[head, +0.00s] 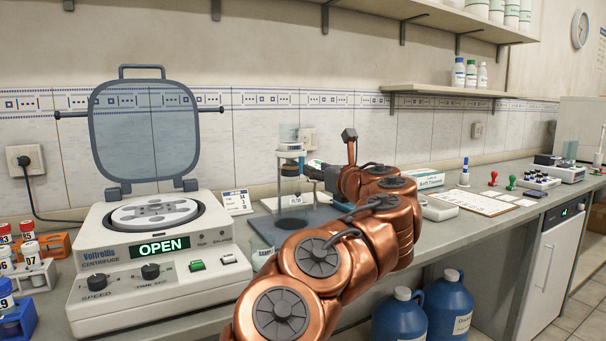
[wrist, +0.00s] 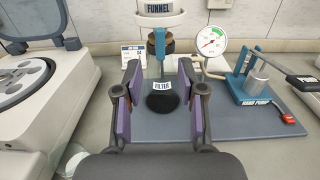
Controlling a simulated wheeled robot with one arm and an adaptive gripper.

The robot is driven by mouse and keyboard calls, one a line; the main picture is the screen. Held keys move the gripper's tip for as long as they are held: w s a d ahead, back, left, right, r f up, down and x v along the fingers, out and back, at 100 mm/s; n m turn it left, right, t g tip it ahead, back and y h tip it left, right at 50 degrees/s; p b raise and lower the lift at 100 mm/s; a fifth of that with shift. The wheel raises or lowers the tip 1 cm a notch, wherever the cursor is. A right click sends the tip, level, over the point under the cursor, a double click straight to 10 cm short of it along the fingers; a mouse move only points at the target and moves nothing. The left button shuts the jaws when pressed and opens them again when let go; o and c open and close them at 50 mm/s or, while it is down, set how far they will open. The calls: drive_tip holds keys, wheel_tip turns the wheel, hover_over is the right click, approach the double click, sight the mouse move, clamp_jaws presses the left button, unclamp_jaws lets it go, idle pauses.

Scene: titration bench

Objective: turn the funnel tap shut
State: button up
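In the head view the funnel (head: 289,134) sits above the bench, left of my arm. In the head view my gripper (head: 318,170) is partly hidden by my arm.
A hand pump (wrist: 252,85) and a pressure gauge (wrist: 211,40) stand right of the stand.

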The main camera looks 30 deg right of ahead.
sight(302, 164)
drive_tip(key=shift+w+d+b, duration=0.15)
drive_tip(key=shift+w+b, duration=0.05)
drive_tip(key=shift+w, duration=1.7)
drive_tip(key=shift+w+d+b, duration=0.15)
drive_tip(key=shift+w, duration=1.75)
clamp_jaws()
